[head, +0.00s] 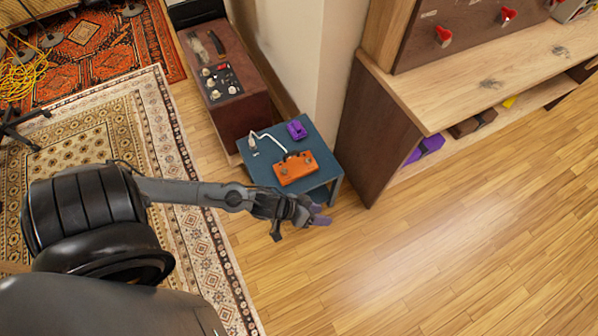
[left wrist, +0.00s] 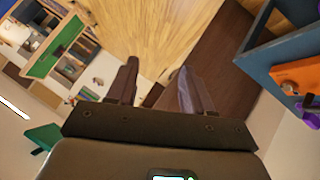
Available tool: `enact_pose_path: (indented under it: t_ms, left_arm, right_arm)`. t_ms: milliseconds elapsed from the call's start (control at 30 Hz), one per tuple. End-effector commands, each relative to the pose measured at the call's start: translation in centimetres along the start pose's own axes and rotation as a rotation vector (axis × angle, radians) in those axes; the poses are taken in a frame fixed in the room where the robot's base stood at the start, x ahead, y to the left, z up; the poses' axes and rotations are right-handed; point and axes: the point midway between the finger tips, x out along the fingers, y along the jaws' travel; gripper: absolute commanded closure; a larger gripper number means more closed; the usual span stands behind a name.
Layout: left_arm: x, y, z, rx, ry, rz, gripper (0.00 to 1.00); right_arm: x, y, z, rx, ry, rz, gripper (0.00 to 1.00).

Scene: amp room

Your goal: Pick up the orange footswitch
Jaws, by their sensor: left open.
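The orange footswitch (head: 296,168) lies on a small blue table (head: 263,170) in the head view, with a white cable running from it. In the left wrist view the orange footswitch (left wrist: 300,76) is at the right edge, partly cut off, on the blue table (left wrist: 258,48). My left gripper (head: 316,216) is in front of the table's near edge, apart from the footswitch. In the left wrist view my left gripper (left wrist: 158,88) is open, with nothing between its fingers. My right gripper is not in view.
A purple pedal (head: 296,130) sits behind the footswitch on the blue table. A brown amp (head: 222,80) stands behind left. Wood floor (head: 440,240) is clear in front; a patterned rug (head: 190,220) lies left.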

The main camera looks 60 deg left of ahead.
Motion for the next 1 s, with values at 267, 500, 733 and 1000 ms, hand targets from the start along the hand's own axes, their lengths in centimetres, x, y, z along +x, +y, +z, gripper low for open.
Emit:
enact_pose_path:
  t_ms: [267, 500, 733, 1000]
  left_arm:
    - [0.4, -16.0, 1.8, 0.088, -0.154, 0.017, 0.49]
    - [-3.0, -27.0, -2.5, 0.196, -0.239, -0.096, 0.49]
    - [-5.5, -31.4, -5.9, 0.264, -0.262, -0.176, 0.49]
    - [-3.6, -32.8, -5.9, 0.275, -0.262, -0.190, 0.49]
  right_arm:
    - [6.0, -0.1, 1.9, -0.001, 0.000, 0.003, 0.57]
    - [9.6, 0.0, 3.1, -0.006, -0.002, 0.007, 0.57]
    - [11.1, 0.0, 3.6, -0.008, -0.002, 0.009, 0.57]
    - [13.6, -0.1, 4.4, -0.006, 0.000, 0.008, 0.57]
